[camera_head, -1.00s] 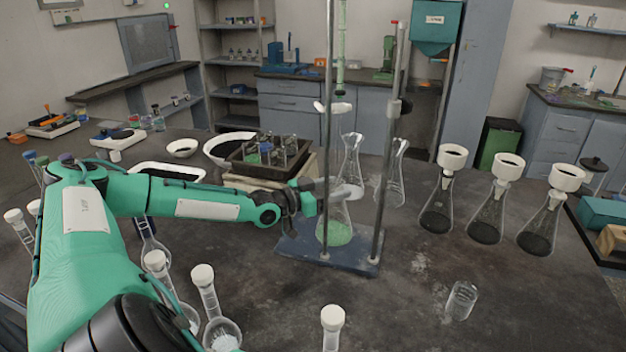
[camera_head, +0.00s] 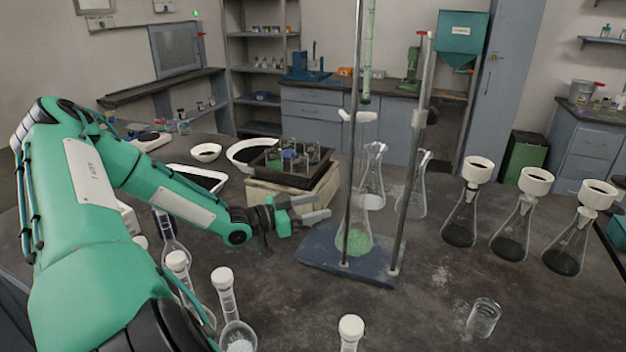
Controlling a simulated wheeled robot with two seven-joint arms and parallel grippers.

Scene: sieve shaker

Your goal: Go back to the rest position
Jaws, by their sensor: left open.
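My left gripper (camera_head: 312,208) is open and empty, its fingers pointing right. It hangs just left of the stand with the blue base (camera_head: 318,252) and two metal rods. A conical flask with green contents (camera_head: 354,238) stands on that base under a green-filled burette (camera_head: 367,60). The fingertips are apart from the flask, with a small gap to the near rod. My left arm comes in from the left over the bench. My right gripper is not in view.
Several stoppered flasks (camera_head: 226,300) stand below my left arm. A tray of small bottles (camera_head: 290,160) sits on a box behind the gripper. Funnel-topped flasks (camera_head: 460,215) stand at right. An empty beaker (camera_head: 483,318) is at front right.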

